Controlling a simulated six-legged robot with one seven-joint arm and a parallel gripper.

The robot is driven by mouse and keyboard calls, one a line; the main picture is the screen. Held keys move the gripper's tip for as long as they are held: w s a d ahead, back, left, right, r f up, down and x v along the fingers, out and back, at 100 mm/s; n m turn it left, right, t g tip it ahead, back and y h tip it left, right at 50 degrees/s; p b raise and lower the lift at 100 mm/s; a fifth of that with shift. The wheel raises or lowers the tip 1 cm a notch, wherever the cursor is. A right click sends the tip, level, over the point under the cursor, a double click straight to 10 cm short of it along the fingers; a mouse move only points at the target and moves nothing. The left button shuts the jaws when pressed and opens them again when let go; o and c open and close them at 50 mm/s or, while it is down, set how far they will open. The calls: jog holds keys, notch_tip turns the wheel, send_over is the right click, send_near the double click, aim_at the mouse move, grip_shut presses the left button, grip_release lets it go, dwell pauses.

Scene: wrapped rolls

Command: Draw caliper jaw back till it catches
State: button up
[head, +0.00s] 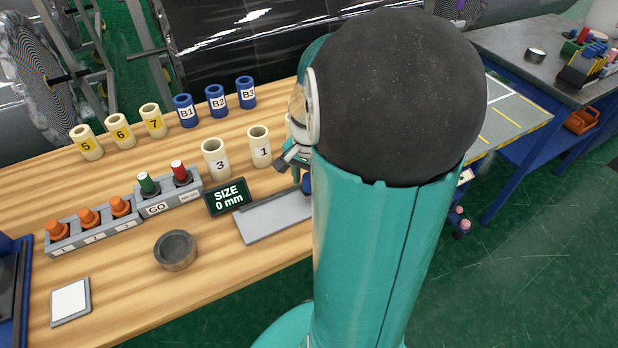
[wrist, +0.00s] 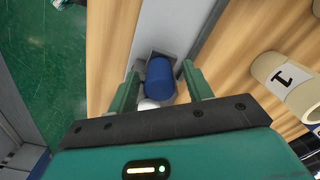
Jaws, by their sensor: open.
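The caliper's grey bed (head: 272,218) lies along the front edge of the wooden bench, with a display (head: 227,196) reading "SIZE 0 mm" at its left end. In the wrist view the light grey bed (wrist: 172,22) runs away from me. A blue cylindrical grip (wrist: 160,80) sits on a grey metal jaw (wrist: 152,56) on it. My gripper (wrist: 160,72) is open, with one green finger on each side of the blue grip. I cannot tell whether either finger touches it. In the head view my arm hides the bed's right end and most of my gripper (head: 294,158).
Cream sleeves 3 (head: 216,160) and 1 (head: 260,146) stand behind the bed. Blue sleeves (head: 216,101) stand farther back. A GO button box (head: 168,191), orange knobs (head: 89,217) and a grey round cup (head: 175,250) are to the left. Green floor lies beyond the bench edge.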

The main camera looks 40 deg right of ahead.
jog(key=shift+c, duration=0.4)
grip_shut()
jog(key=w+a, duration=0.1)
jog(key=a, duration=0.2)
jog(key=w+a, duration=0.1)
jog(key=a, duration=0.2)
jog(key=w+a, duration=0.1)
jog(key=a, duration=0.3)
jog(key=shift+a, duration=0.1)
jog(key=shift+o, duration=0.4)
grip_release()
jog(key=shift+a, duration=0.15)
jog(key=shift+d, duration=0.2)
jog(key=shift+r, duration=0.25)
notch_tip(320, 180, up, 13)
jog(key=shift+r, duration=0.2)
